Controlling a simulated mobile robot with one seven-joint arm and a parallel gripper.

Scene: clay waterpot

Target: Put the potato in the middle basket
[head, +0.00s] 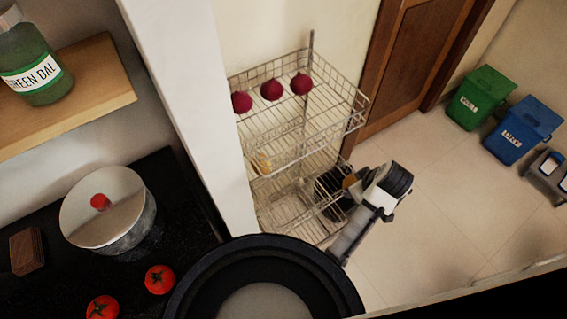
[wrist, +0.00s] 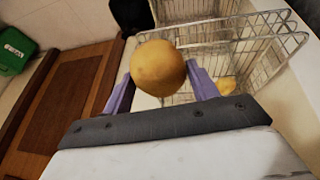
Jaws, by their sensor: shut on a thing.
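My gripper (wrist: 160,78) is shut on a yellow-brown potato (wrist: 158,67), with a purple finger on each side of it. In the head view, the held potato (head: 349,182) shows small at my gripper (head: 346,184), at the right side of the wire rack. The middle basket (head: 318,160) is the rack's second tier, and another potato (head: 263,164) lies at its left side. A second potato (wrist: 235,87) also shows behind wire in the wrist view. The held potato appears outside the basket; its exact height against the rim is hard to tell.
The top basket (head: 335,92) holds three dark red round vegetables (head: 272,89). The bottom basket (head: 285,215) is partly hidden. A wooden door (head: 400,60) and green and blue bins (head: 520,130) stand to the right. Open floor (head: 430,180) lies right of the rack.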

